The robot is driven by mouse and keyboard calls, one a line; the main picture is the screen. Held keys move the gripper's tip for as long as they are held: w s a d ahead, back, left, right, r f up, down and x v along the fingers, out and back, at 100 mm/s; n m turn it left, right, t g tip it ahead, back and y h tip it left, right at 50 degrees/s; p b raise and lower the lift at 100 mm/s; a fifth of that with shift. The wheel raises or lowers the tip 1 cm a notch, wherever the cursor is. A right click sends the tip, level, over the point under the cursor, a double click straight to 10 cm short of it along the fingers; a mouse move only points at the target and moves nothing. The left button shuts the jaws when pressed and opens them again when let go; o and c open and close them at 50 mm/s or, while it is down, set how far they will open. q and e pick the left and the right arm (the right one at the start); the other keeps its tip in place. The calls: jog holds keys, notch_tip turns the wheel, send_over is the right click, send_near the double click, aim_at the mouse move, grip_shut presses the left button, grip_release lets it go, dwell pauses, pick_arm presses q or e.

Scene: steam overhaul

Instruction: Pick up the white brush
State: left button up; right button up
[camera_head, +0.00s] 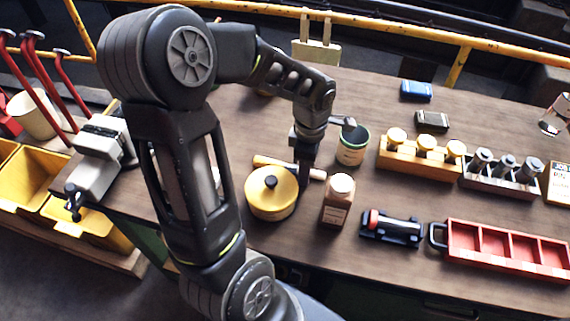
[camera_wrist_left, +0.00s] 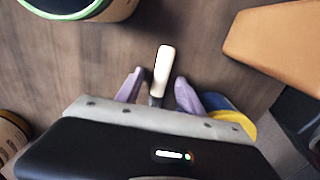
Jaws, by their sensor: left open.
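The white brush (camera_head: 263,162) lies on the wooden table, its pale handle running left to right behind the yellow pot. My left gripper (camera_head: 304,180) is over it, pointing down, and hides part of its middle. In the left wrist view, a white end of the brush (camera_wrist_left: 162,69) shows between the two open purple fingers (camera_wrist_left: 157,90), with a dark part at its base. A gap is visible on each side, and the fingers do not hold it. My right gripper is not in view.
The yellow lidded pot (camera_head: 271,198), brown bottle (camera_head: 337,204) and green-rimmed can (camera_head: 351,152) stand close around my left gripper. To the right are a yellow block with knobs (camera_head: 424,156), a dark device (camera_head: 391,228) and a red tray (camera_head: 449,227).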

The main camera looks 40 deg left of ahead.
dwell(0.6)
pick_arm(q)
grip_shut()
